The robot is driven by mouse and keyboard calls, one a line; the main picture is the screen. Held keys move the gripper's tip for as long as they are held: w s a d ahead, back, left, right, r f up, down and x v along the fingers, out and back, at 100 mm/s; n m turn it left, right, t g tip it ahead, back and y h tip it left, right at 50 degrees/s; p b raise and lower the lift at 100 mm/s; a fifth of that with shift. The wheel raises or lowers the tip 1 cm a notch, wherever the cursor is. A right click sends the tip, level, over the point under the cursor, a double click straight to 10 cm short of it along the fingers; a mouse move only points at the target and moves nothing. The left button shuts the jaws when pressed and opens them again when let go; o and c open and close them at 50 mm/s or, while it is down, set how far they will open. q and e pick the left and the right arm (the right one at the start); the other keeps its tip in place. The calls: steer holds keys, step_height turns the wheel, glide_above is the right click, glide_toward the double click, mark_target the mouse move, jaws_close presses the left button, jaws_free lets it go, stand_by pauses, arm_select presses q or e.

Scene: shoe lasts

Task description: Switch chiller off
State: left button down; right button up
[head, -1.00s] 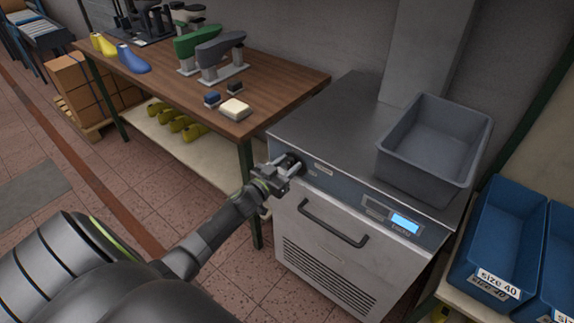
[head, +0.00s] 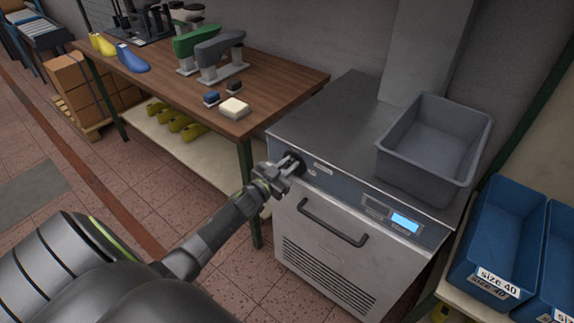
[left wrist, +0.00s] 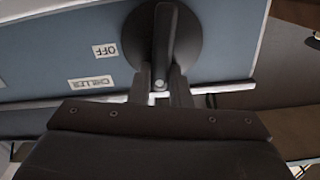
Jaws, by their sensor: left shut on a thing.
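The chiller is a steel cabinet (head: 330,255) with a blue-grey control strip, a dark bar handle and a lit blue display (head: 404,223). A round dark knob (head: 293,162) with a raised grip bar sits at the strip's left end. In the left wrist view the knob (left wrist: 162,30) shows close up, its bar pointing up and down in the picture. An OFF label (left wrist: 104,50) and a CHILLER label (left wrist: 90,84) are beside it, upside down. My left gripper (head: 284,170) is shut on the knob's bar, a finger on either side. My right gripper is out of view.
A grey bin (head: 430,175) stands on the chiller's top. Blue size 40 bins (head: 497,245) are at the right. A wooden bench (head: 280,90) with shoe lasts and tools stands at the left. The tiled floor in front is clear.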

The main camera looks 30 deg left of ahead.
arm_select(q)
steer(key=m+b, duration=0.1)
steer(key=m, duration=0.3)
steer(key=d+f+m+b, duration=0.1)
steer(key=m, duration=0.3)
steer(key=d+f+m+b, duration=0.1)
steer(key=m, duration=0.2)
steer(key=shift+s+m, duration=0.1)
steer(key=shift+m, duration=0.3)
steer(key=shift+f+m+b, duration=0.2)
steer(key=shift+m+b, duration=0.15)
steer(key=shift+m, duration=0.6)
steer(key=shift+f+m+b, duration=0.15)
steer(key=shift+m+b, duration=0.2)
steer(key=shift+m, duration=0.6)
steer(key=c, duration=1.3)
jaws_free()
steer(key=shift+c, duration=0.2)
